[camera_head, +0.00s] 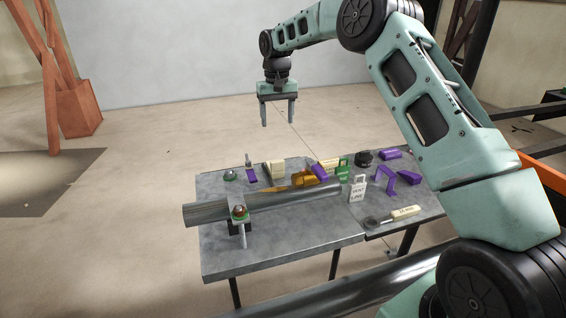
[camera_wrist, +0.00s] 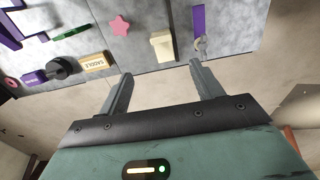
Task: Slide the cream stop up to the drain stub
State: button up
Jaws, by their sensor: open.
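A cream block (camera_head: 275,168), which looks like the cream stop, sits on the grey table near its far edge, behind the pipe. It also shows in the wrist view (camera_wrist: 162,45), beyond and between my fingertips. A second cream block (camera_wrist: 95,62), lettered SADDLE, lies to its left there. My gripper (camera_head: 278,123) is open and empty, pointing down, high above and behind the table's far edge. It touches nothing. A small upright metal piece (camera_head: 248,160) stands near the far left edge; I cannot tell whether it is the drain stub.
A long metal pipe (camera_head: 208,213) lies across the table on a stand. An orange piece (camera_head: 303,178), purple parts (camera_head: 390,154), a black knob (camera_head: 363,158), a white lettered tag (camera_head: 357,188) and a cream-handled tool (camera_head: 405,213) crowd the right. The front left tabletop is clear.

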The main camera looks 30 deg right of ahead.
aim_at(277, 161)
notch_tip(277, 161, down, 16)
jog(key=p, duration=0.3)
jog(key=shift+a+f+p, duration=0.1)
jog(key=shift+f+p, duration=0.15)
jog(key=shift+p, duration=0.05)
